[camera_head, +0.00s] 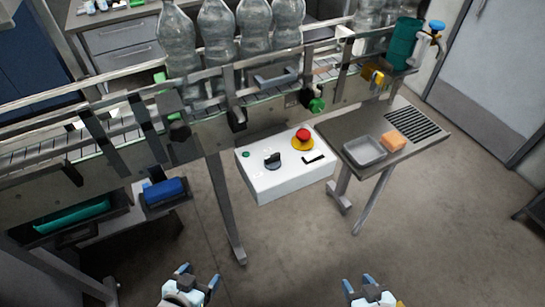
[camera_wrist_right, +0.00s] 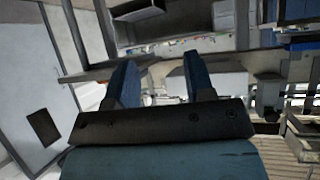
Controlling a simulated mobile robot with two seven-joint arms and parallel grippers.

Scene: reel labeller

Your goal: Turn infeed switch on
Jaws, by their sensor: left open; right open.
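A white control box (camera_head: 284,183) sits below the conveyor in the head view. On its top are a black rotary knob (camera_head: 272,161), a red emergency button (camera_head: 302,137) on a yellow base, a small green button (camera_head: 246,154) and a black lever-like switch (camera_head: 314,159). I cannot read which one is the infeed switch. My left gripper (camera_head: 192,276) is open and empty at the bottom, well short of the box. My right gripper (camera_head: 367,285) is open and empty at the bottom right, also apart from the box. Its open fingers show in the right wrist view (camera_wrist_right: 162,82).
The conveyor (camera_head: 215,128) carries several clear bottles (camera_head: 178,50) across the back. A metal side table (camera_head: 420,150) right of the box holds a grey tray (camera_head: 364,152) and an orange block (camera_head: 393,141). A blue item (camera_head: 165,191) lies at left. The floor in front is clear.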

